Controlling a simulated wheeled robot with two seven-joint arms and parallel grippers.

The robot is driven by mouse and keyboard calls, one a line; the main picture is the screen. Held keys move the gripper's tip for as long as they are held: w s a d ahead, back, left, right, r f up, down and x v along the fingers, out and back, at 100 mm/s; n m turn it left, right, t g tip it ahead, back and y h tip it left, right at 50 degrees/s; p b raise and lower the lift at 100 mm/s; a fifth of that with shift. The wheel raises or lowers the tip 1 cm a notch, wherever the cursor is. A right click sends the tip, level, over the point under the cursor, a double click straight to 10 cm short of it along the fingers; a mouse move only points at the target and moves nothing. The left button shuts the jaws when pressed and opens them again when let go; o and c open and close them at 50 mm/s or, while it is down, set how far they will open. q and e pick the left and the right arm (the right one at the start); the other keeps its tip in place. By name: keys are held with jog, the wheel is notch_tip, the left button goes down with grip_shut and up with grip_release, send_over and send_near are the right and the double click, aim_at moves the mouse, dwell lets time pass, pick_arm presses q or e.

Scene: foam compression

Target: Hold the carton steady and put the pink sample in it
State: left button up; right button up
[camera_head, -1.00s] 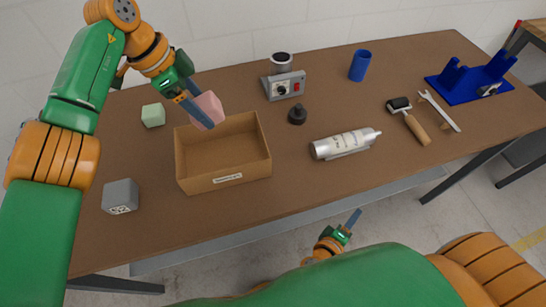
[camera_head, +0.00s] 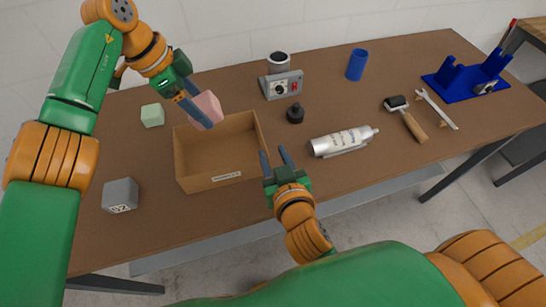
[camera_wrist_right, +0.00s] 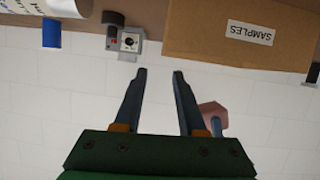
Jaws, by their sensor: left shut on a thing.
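The open cardboard carton (camera_head: 222,182) stands on the table, empty inside as far as I see. Its labelled front wall (camera_wrist_right: 205,38) shows upside down in the right wrist view. My left gripper (camera_head: 199,113) is shut on the pink sample (camera_head: 207,106) and holds it above the carton's back left part. The pink sample (camera_wrist_right: 212,112) also shows in the right wrist view. My right gripper (camera_head: 274,160) is open and empty, just right of the carton's front right corner. Its two fingers (camera_wrist_right: 160,75) stand apart with nothing between them.
A green block (camera_head: 152,115) and a grey block (camera_head: 120,195) lie left of the carton. A dark knob-like weight (camera_head: 295,113), a machine (camera_head: 282,85) and a silver bottle (camera_head: 342,142) are to the right.

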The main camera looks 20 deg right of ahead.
aim_at(261, 134)
jog(key=x, duration=0.8)
jog(key=f+x, duration=0.1)
jog(key=x, duration=0.3)
jog(key=shift+s+a, duration=0.2)
jog(key=shift+a, duration=0.05)
grip_shut()
dwell(0.7)
